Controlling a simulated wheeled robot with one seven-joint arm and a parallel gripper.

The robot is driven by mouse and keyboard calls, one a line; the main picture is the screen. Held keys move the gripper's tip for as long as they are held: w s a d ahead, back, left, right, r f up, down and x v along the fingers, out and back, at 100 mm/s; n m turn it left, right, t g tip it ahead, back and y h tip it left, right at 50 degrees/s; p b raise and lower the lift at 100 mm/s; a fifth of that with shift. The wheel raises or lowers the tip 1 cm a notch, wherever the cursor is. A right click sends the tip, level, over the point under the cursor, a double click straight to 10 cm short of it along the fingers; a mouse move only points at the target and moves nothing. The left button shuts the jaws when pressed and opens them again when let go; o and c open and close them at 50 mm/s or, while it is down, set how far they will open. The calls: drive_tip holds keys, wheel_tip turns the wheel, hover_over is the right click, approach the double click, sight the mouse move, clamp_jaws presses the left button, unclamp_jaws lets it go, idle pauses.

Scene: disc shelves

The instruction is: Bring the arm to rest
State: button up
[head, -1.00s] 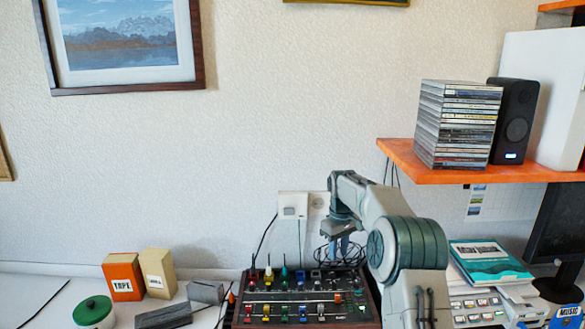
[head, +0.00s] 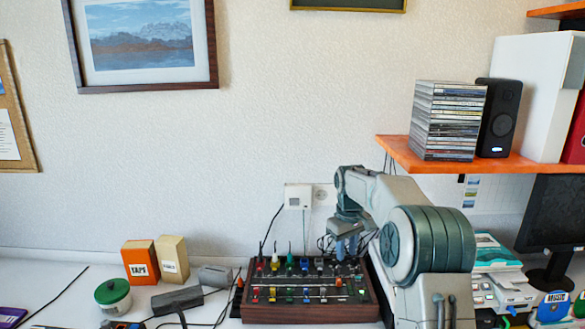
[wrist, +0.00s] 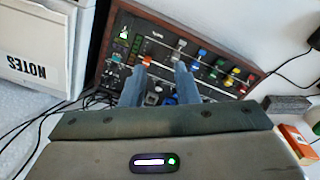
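My arm is bent, and my gripper (head: 347,248) points down over the right part of the mixer console (head: 310,311), which has a wooden frame and coloured knobs. In the wrist view my gripper (wrist: 160,78) shows two blue-grey fingers standing apart with nothing between them. The console panel (wrist: 215,62) shows beyond and between the fingers. I cannot tell from these views whether the fingertips touch the console.
An orange shelf (head: 440,170) at right bears a CD stack (head: 447,120) and a black speaker (head: 499,117). A monitor (head: 553,225) stands below. Small boxes (head: 141,262), a green-lidded jar (head: 113,295) and cables lie left. A white NOTES binder (wrist: 40,45) is near my gripper in the wrist view.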

drive_tip(key=s+r+m, duration=0.1)
drive_tip(key=s+r, duration=0.4)
drive_tip(key=s, duration=0.5)
drive_tip(key=s+f+m+t, duration=0.1)
drive_tip(key=s+m, duration=0.1)
drive_tip(key=s, duration=1.1)
drive_tip(key=s+f+m+t, duration=0.1)
drive_tip(key=s+f+m, duration=0.1)
drive_tip(key=s, duration=1.2)
drive_tip(key=shift+d+f+m, duration=0.15)
drive_tip(key=shift+f+m, duration=0.1)
drive_tip(key=shift+m, duration=0.25)
